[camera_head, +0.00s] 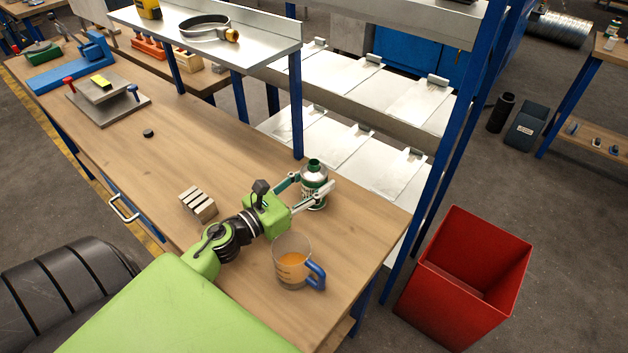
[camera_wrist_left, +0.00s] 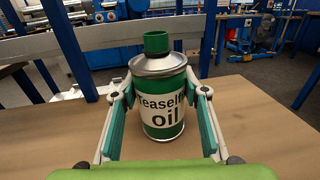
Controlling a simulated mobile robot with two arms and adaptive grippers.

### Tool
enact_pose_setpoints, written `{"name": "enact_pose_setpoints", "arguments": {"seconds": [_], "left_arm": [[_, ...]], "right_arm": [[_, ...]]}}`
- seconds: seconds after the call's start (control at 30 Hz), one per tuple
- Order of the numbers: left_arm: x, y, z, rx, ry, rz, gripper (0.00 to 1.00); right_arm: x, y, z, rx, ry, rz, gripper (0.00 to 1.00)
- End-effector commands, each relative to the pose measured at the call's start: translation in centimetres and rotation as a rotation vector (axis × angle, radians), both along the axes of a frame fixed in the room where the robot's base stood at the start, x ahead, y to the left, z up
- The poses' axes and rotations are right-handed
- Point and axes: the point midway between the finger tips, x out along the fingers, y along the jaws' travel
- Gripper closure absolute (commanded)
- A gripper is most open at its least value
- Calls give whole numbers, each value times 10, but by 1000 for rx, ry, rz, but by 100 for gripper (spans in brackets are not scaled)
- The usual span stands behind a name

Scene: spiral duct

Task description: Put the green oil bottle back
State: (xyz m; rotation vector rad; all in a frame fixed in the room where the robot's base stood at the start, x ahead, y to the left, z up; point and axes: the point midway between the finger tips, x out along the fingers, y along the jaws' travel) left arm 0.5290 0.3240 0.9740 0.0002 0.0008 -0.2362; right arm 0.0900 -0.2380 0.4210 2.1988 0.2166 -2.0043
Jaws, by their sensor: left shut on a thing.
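The green oil bottle (camera_head: 314,172) stands upright on the wooden workbench (camera_head: 130,170), near its right end. It has a green cap, a silver shoulder and a white label, which in the left wrist view reads as oil (camera_wrist_left: 160,100). My left gripper (camera_head: 311,190) reaches in from the left and is shut on the bottle, with one finger on each side of it. The fingers also flank the bottle in the left wrist view (camera_wrist_left: 160,115). The bottle's base seems to rest on or very near the bench top. My right gripper is not in view.
A measuring jug (camera_head: 291,262) of orange liquid with a blue handle stands close to my left arm. A grey slotted block (camera_head: 198,204) lies left of the gripper. A raised metal shelf (camera_head: 215,40) stands behind. A red bin (camera_head: 465,275) sits on the floor at right.

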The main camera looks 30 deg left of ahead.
Motion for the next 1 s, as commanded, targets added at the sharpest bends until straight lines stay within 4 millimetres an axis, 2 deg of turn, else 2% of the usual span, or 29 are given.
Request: {"name": "enact_pose_setpoints", "arguments": {"seconds": [0.13, 0.17, 0.2, 0.23, 0.53, 0.67, 0.7, 0.87, 1.0], "left_arm": [[0, 0, -3, 1, -1, 0, 87], [0, 0, -4, 0, 0, 0, 57], [0, 0, -3, 0, 0, 0, 46], [0, 0, -3, 0, 1, 0, 42], [0, 0, -3, 0, 1, 0, 42], [0, 0, 3, 0, 1, 0, 42], [-6, 1, -2, -1, 2, 1, 42], [-32, 7, -5, 1, 3, 0, 42], [-61, 14, -5, 1, 3, 1, 42]], "right_arm": [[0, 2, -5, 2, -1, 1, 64], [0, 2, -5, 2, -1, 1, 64], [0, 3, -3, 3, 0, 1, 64], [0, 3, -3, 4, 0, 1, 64], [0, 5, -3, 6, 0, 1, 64], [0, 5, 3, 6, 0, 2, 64], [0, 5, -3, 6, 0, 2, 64], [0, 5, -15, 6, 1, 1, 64], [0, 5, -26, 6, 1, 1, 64]]}}
